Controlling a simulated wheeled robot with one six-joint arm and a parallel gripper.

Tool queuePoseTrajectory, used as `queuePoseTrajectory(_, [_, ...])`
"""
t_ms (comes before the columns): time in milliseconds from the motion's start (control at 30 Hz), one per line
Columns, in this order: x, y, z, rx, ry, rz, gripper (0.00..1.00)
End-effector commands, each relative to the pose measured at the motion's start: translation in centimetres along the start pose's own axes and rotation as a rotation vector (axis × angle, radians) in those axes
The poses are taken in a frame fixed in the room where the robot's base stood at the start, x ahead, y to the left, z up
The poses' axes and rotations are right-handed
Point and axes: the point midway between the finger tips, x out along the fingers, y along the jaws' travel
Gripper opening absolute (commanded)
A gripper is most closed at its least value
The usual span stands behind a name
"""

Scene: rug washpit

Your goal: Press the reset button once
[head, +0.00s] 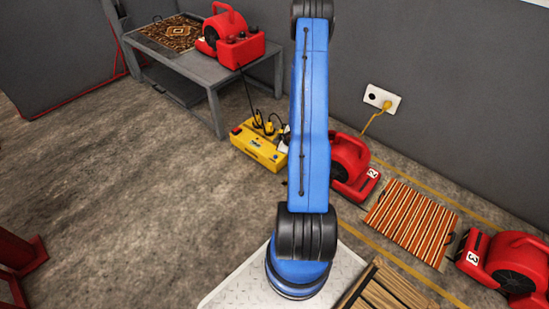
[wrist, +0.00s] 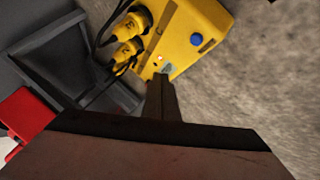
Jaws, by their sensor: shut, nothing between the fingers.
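A yellow power box (head: 258,148) lies on the floor left of my blue arm in the head view, with yellow plugs (head: 264,124) on top. In the wrist view the box (wrist: 212,18) fills the top, with a round blue button (wrist: 196,39) on its face. A small lit orange spot (wrist: 158,59) and a small grey-green patch lie near its lower edge. My gripper (wrist: 163,80) is shut and empty, its tips over that lower edge, below and left of the blue button. I cannot tell whether they touch the box. No label reading reset is legible.
Yellow plugs (wrist: 125,51) with black cables crowd the box's left side in the wrist view. A grey table (head: 200,72) with a red blower stands behind it. Another red blower (head: 350,164) stands right of my arm.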

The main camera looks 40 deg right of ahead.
Motion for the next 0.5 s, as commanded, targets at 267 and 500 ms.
queuePoseTrajectory(267, [0.5, -0.4, 0.4, 0.001, -0.001, -0.001, 0.00])
queuePoseTrajectory(500, [2.3, -1.8, 1.7, 0.001, -0.001, -0.002, 0.00])
